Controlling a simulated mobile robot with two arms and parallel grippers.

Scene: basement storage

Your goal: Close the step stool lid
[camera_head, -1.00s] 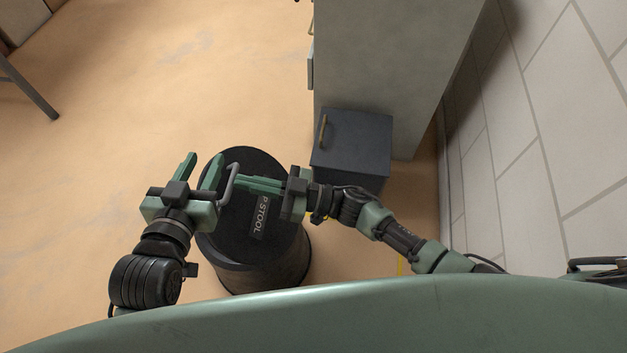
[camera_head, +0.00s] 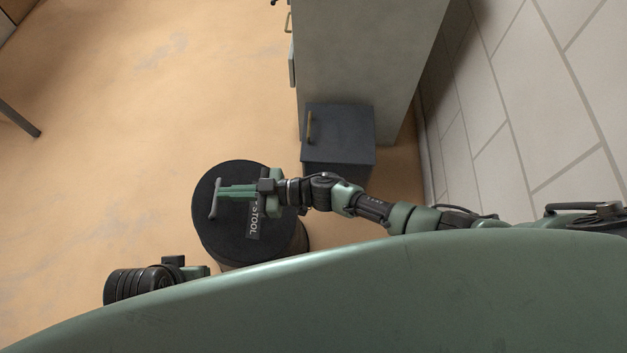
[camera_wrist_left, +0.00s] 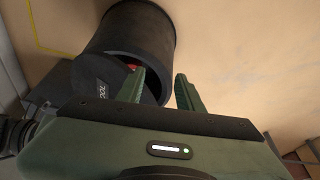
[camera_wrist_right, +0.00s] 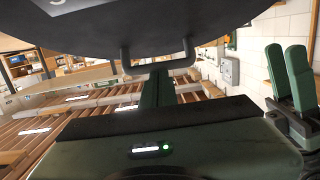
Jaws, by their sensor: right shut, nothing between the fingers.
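The step stool (camera_head: 270,252) is a dark upright cylinder with a round black lid (camera_head: 231,222) marked "STOOL" and a grey bar handle (camera_head: 213,203). In the left wrist view, a gap shows between the lid (camera_wrist_left: 90,78) and the cylinder (camera_wrist_left: 130,40), with something red inside; the lid looks tilted. My right gripper (camera_head: 222,192) is shut and empty over the lid, its fingertips at the handle. The right wrist view shows the handle (camera_wrist_right: 157,65) across the fingers; contact is unclear. My left gripper (camera_wrist_left: 165,92) is open and empty, away from the lid.
A dark box-like cabinet (camera_head: 340,130) with a brass handle stands close beyond the stool, against a tall grey cabinet (camera_head: 365,60). A tiled wall (camera_head: 530,100) is on the right.

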